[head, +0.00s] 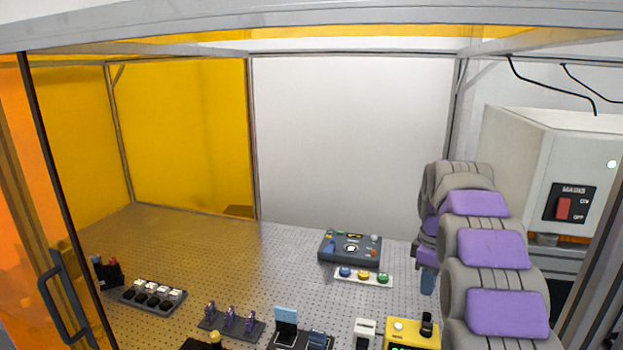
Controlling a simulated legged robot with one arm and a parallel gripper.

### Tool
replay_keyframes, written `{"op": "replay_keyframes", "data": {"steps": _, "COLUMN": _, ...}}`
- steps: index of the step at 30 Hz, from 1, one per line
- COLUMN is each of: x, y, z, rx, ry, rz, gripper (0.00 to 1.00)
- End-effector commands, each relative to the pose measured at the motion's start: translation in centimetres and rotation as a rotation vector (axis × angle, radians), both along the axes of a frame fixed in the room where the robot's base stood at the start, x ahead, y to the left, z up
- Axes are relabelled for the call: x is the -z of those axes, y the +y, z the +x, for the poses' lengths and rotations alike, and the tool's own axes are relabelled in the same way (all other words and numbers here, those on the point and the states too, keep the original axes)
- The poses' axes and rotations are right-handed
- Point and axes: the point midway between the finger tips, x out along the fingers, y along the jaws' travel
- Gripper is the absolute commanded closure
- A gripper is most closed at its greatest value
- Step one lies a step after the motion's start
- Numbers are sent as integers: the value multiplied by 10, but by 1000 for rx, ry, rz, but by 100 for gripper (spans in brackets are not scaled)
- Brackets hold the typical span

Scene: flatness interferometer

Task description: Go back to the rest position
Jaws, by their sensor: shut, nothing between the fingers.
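My arm (490,250), grey with purple pads, rises along the right side of the head view and bends over at its top. My gripper (428,283) hangs at the left of the arm, partly hidden behind it, with its bluish tip pointing down over the perforated table. It is shut and holds nothing. It is to the right of the dark control box (350,248) and the strip with blue, yellow and green buttons (363,276).
The perforated table (215,265) is bare at the back left. A tray of black-and-white pieces (153,295), a purple-pegged rack (231,320) and a yellow device (412,333) stand in front. Orange panels (190,135) enclose the left; a mains switch cabinet (555,165) stands right.

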Motion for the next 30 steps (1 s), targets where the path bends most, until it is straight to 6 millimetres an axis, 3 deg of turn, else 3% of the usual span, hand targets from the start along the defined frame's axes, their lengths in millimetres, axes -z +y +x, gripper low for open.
{"op": "replay_keyframes", "data": {"steps": 14, "x": 19, "y": 63, "z": -134, "rx": 365, "ry": 43, "rz": -16, "gripper": 100}}
{"op": "replay_keyframes", "data": {"steps": 22, "x": 51, "y": 92, "z": -224, "rx": 562, "ry": 68, "rz": -30, "gripper": 100}}
{"op": "replay_keyframes", "data": {"steps": 30, "x": 98, "y": 113, "z": -319, "rx": 753, "ry": 92, "rz": -51, "gripper": 100}}
